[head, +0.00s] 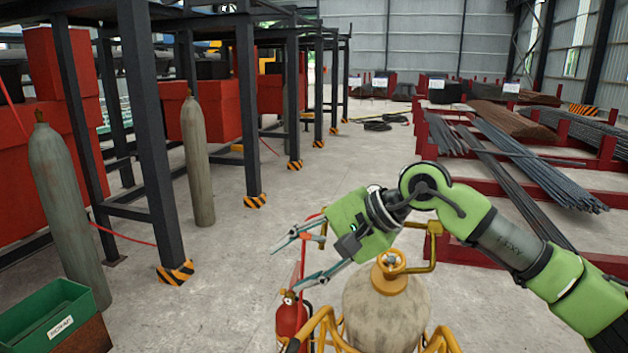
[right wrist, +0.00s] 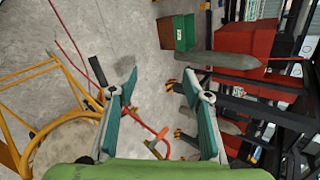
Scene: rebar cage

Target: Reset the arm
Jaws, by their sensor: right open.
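My right arm comes in from the right in the head view, with green and dark links. My right gripper (head: 285,265) is open and empty, its two thin fingers spread apart and pointing left. It is above and to the left of a gas cylinder in a yellow frame. In the right wrist view the right gripper (right wrist: 165,80) shows both teal fingers wide apart with only concrete floor between their tips. A red hose passes below the fingers in that view. My left gripper is not in view.
A beige gas cylinder (head: 385,310) stands close below my right forearm, with a red extinguisher (head: 291,318) beside it. Grey cylinders (head: 68,200) stand by dark steel posts at left. A green bin (head: 45,315) is front left. Red racks hold rebar (head: 530,155) at right. Mid floor is clear.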

